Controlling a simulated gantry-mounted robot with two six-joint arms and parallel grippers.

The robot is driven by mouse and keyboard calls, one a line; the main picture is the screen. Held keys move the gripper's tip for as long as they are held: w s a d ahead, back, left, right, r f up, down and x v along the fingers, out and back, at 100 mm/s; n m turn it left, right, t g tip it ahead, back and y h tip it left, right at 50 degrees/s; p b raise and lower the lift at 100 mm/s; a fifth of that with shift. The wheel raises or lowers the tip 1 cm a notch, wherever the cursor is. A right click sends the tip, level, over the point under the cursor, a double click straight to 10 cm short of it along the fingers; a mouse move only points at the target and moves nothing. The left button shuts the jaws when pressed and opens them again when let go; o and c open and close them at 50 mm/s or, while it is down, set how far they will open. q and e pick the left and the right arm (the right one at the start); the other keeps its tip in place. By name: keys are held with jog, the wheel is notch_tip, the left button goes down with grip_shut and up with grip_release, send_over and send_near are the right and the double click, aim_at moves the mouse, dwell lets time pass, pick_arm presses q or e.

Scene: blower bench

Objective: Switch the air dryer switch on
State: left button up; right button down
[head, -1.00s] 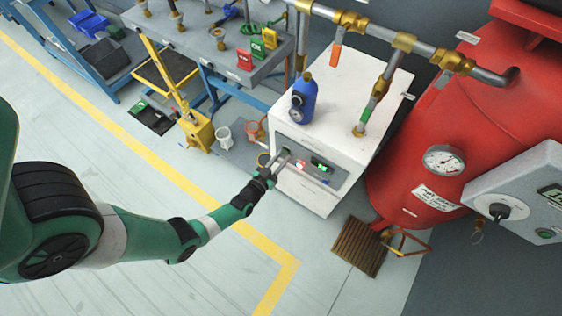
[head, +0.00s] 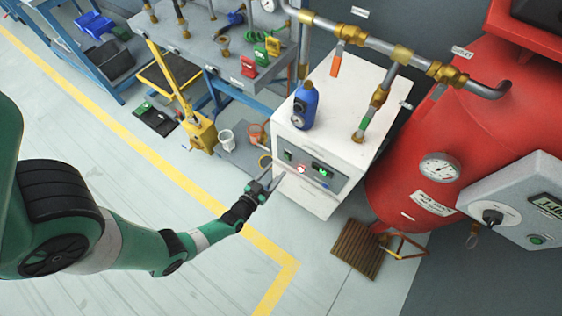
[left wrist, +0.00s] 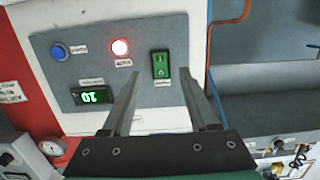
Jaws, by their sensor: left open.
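The air dryer (head: 322,115) is a white cabinet with a grey control panel on its front. Its switch is a green rocker at the panel's left end in the head view (head: 287,155); the left wrist view shows the rocker (left wrist: 160,66) beside a lit red lamp (left wrist: 120,47). My left gripper (head: 275,171) is in front of and below the panel, its open fingers pointing toward it. In the left wrist view the open, empty fingers (left wrist: 162,82) straddle the line to the switch and appear apart from it. My right gripper is not in view.
The panel also has a green digital display (left wrist: 94,96) and a blue button (left wrist: 59,51). A blue bottle-shaped filter (head: 304,106) is at the cabinet's top. A red tank (head: 440,130) stands to the right.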

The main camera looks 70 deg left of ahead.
pick_arm(q)
jog(key=p+v, duration=0.1)
jog(key=v, duration=0.5)
dwell(0.3)
